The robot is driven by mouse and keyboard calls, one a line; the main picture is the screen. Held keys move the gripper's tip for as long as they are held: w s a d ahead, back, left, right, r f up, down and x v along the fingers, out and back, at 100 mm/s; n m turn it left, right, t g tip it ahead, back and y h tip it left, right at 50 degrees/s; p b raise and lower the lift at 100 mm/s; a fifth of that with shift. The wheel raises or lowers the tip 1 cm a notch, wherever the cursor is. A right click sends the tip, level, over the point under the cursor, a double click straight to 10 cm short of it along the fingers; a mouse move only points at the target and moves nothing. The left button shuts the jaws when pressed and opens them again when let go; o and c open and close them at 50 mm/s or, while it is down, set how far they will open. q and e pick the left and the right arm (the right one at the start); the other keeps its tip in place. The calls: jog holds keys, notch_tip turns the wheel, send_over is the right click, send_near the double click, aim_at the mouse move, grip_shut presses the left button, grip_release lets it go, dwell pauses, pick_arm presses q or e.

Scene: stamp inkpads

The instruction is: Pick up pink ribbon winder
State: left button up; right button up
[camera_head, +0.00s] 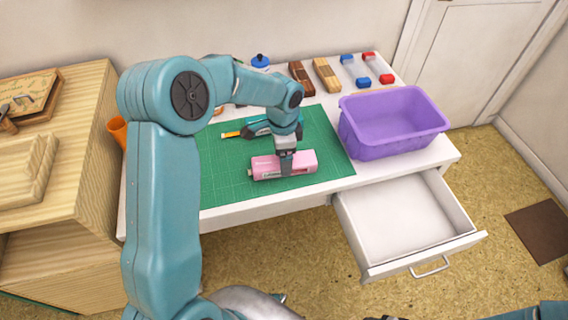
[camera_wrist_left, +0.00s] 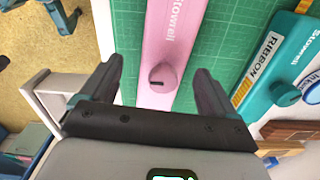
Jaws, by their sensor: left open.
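The pink ribbon winder (camera_head: 305,160) lies on the green cutting mat (camera_head: 225,180), near the table's front edge. My left gripper (camera_head: 286,168) is pointed down over its middle. In the left wrist view the pink ribbon winder (camera_wrist_left: 172,45) runs between the two fingers of my left gripper (camera_wrist_left: 160,78), which are apart with a gap on both sides. The gripper hides a strip of the winder in the head view. A teal ribbon winder (camera_wrist_left: 270,65) lies beside it on the mat, partly hidden by my arm in the head view. My right gripper is not visible.
A purple bin (camera_head: 390,130) stands right of the mat. The drawer (camera_head: 405,220) below is open and looks empty. Brown and clear blocks with blue or red ends (camera_head: 378,68) line the table's back. An orange cup (camera_head: 118,130) stands left.

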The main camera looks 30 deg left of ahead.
pick_arm(q)
jog(key=f, duration=0.4)
jog(key=shift+w+a, duration=0.1)
jog(key=shift+a, duration=0.1)
jog(key=shift+c, duration=0.3)
jog(key=c, duration=1.1)
jog(key=shift+o, duration=0.2)
jog(key=shift+r, duration=0.1)
jog(key=shift+r, duration=0.1)
